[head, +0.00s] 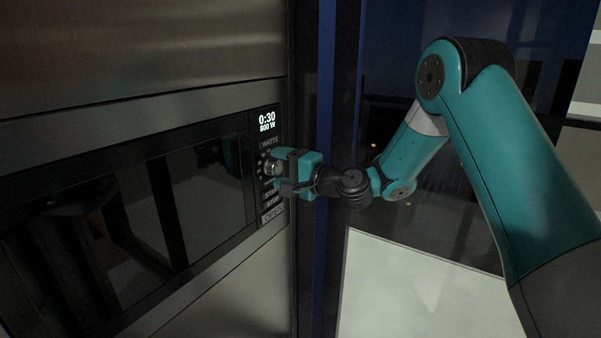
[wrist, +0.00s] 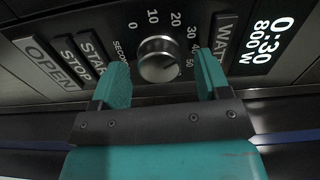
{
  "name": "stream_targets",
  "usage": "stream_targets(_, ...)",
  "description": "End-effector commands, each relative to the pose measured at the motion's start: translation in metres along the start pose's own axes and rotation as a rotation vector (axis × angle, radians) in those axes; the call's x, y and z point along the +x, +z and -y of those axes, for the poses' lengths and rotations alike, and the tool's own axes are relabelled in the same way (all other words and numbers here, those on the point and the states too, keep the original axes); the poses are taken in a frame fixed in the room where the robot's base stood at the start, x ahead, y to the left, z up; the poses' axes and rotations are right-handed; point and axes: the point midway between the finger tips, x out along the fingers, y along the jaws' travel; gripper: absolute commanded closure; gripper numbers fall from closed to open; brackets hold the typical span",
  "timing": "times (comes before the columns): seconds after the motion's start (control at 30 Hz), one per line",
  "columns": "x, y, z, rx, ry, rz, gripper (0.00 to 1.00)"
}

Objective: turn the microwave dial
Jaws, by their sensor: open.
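The microwave (head: 190,195) is built into a metal cabinet front, with a dark glass door and a control panel at its right end. Its round silver dial (wrist: 158,60) sits in a ring of numbers marked in seconds. In the head view the dial (head: 271,168) shows partly beside my fingers. My gripper (wrist: 160,82) is open, with one teal finger on each side of the dial and nothing held. Whether the fingers touch the dial cannot be told. In the head view my gripper (head: 281,171) is at the panel.
The lit display (head: 267,122) reads 0:30 and 800 W. A WATTS button (wrist: 226,40) is close to one finger, and START (wrist: 93,50), STOP and OPEN buttons are near the other. A dark blue upright (head: 328,240) stands right of the microwave.

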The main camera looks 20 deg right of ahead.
Motion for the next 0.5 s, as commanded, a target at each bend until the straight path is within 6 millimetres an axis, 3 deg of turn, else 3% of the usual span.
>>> stream_targets(0.17,-0.026,-0.002,-0.004,0.002,0.001,-0.005,0.30)
stream_targets(0.5,-0.115,-0.003,-0.005,0.001,0.000,-0.010,0.30)
